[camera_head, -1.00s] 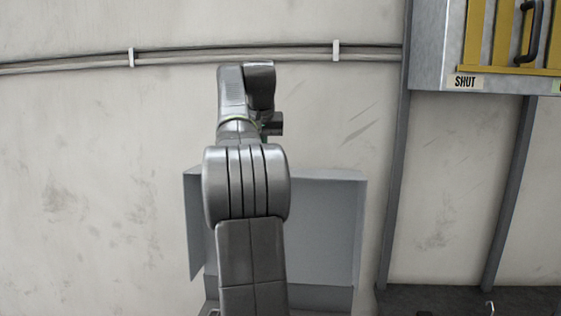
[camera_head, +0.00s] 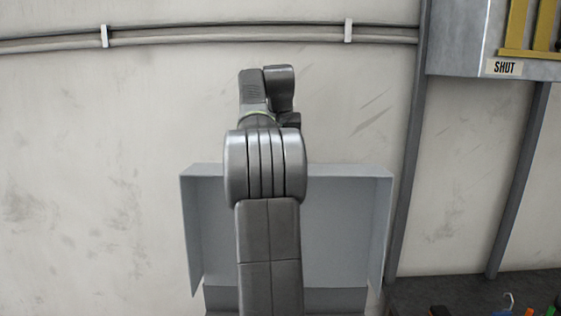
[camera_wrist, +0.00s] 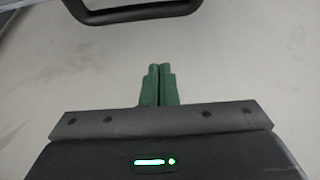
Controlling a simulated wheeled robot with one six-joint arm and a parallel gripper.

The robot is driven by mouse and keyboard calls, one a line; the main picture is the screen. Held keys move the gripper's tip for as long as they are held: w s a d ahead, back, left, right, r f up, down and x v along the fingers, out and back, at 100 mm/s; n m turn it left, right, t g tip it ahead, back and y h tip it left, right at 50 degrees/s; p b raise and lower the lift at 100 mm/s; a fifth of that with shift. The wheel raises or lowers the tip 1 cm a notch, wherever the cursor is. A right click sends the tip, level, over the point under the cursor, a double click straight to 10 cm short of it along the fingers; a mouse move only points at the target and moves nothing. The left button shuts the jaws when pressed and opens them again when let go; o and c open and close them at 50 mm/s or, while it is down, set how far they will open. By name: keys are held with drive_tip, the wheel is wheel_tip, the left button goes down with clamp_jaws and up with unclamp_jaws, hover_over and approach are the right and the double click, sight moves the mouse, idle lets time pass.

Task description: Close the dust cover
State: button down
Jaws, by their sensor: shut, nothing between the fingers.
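The dust cover (camera_head: 345,225) is a grey, box-like lid with side flaps. It stands raised and open in front of the wall in the head view, its middle hidden behind my arm. In the wrist view my gripper (camera_wrist: 159,70) shows two green fingers pressed together with nothing between them. A pale, smooth surface lies beyond the fingertips, and a dark bar handle (camera_wrist: 130,12) crosses the top of that view, apart from the fingers. I cannot tell whether these belong to the cover. In the head view my fingers are hidden behind the arm.
A grey cabinet with yellow bars and a SHUT label (camera_head: 505,67) hangs at the upper right on dark posts (camera_head: 412,150). A dark bench (camera_head: 470,288) with small coloured items stands at the lower right. A pipe (camera_head: 220,34) runs along the wall.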

drive_tip(key=shift+s+f, duration=0.65)
drive_tip(key=shift+f, duration=0.3)
drive_tip(key=shift+s+f, duration=0.6)
drive_tip(key=shift+f, duration=0.3)
